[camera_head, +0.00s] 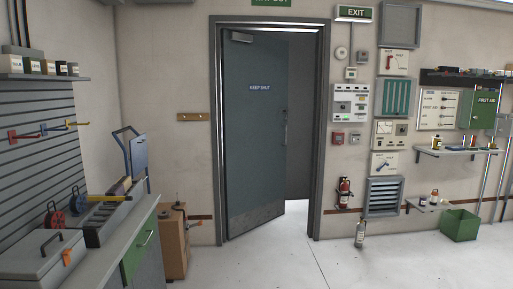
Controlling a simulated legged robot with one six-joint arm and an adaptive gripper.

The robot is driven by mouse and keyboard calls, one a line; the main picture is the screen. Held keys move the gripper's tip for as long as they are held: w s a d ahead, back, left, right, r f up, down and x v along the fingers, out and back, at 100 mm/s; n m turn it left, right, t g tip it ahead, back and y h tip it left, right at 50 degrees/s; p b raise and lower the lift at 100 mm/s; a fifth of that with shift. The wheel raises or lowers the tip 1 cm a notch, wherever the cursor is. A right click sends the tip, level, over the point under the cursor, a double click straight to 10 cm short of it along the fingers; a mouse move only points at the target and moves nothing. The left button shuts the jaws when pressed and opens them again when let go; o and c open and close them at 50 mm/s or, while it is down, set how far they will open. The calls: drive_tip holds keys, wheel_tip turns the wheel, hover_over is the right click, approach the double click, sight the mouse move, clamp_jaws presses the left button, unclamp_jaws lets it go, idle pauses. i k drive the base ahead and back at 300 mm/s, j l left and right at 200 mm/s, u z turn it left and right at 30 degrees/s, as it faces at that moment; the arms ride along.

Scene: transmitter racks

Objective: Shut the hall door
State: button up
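The hall door (256,140) is a grey-blue panel with a "KEEP SHUT" sign and a scuffed plate along its bottom. It stands ajar in its grey frame (320,150), with its left edge at the left jamb. A dark gap (300,120) shows between its right edge and the right jamb. A handle (284,130) sits near the door's right edge. A closer box (242,37) is at its top left. My gripper is not in view.
A workbench (120,240) with toolboxes and a brown cabinet (174,240) stand at left. A fire extinguisher (344,192) hangs right of the door, with a grey bottle (360,232) on the floor below. A green bin (459,225) is at right. The floor (290,260) before the door is clear.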

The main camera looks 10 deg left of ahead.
sight(255, 69)
drive_tip(key=i+j+u, duration=0.25)
drive_tip(key=i, duration=0.55)
drive_tip(key=i+l+u, duration=0.15)
drive_tip(key=i, duration=4.05)
drive_tip(key=i+z, duration=0.1)
drive_tip(key=i, duration=0.35)
drive_tip(key=i+j+z, duration=0.1)
drive_tip(key=i, duration=0.4)
drive_tip(key=i+j+z, duration=0.1)
drive_tip(key=i, duration=0.35)
drive_tip(key=i+j+z, duration=0.3)
drive_tip(key=i, duration=0.25)
drive_tip(key=i+j, duration=0.05)
drive_tip(key=j, duration=0.05)
